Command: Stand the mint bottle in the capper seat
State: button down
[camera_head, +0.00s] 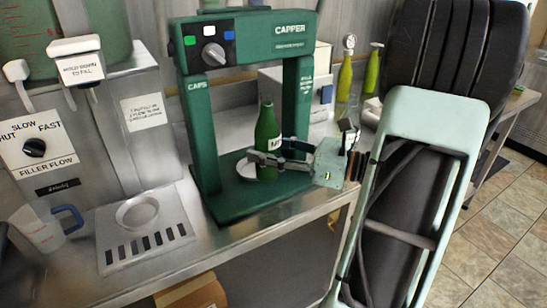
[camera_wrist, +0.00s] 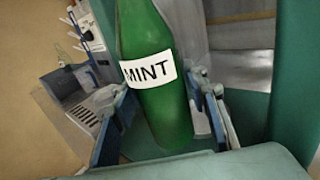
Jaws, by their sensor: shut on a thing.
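The mint bottle (camera_head: 267,146) is green with a white label; the label reads MINT in the wrist view (camera_wrist: 165,105). My gripper (camera_head: 270,161) is shut on its lower body, with one blue-edged finger on each side in the wrist view (camera_wrist: 165,118). The bottle is nearly upright inside the frame of the green capper (camera_head: 205,140), between its two posts. The pale round capper seat (camera_head: 246,169) shows just left of the bottle, partly covered by my gripper and the bottle. I cannot tell whether the bottle's base touches anything.
The filler station (camera_head: 130,215), with a drip tray and dials, stands left of the capper. A clear jug (camera_head: 38,228) with a blue handle is at the far left. Two yellow-green bottles (camera_head: 344,78) stand behind, right of the capper. The capper posts leave little side room.

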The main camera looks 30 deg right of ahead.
jog(key=w+p, duration=0.1)
jog(key=w, duration=0.6)
jog(key=shift+f, duration=0.15)
jog(key=shift+a+f+p, duration=0.1)
jog(key=shift+f+p, duration=0.4)
jog(key=shift+f, duration=0.6)
dwell(2.3)
jog(key=c, duration=1.1)
grip_release()
jog(key=shift+f, duration=0.1)
notch_tip(320, 180, up, 10)
jog(key=shift+r, duration=0.1)
jog(key=shift+s, duration=0.1)
jog(key=shift+s+d+r+p, duration=0.15)
jog(key=shift+s+p, duration=0.3)
jog(key=shift+s, duration=1.7)
jog(key=shift+s+r+p, duration=0.15)
jog(key=shift+s+p, duration=0.35)
jog(key=shift+s, duration=1.65)
jog(key=shift+s+d+r+p, duration=0.15)
jog(key=shift+s+p, duration=0.3)
jog(key=shift+s, duration=1.7)
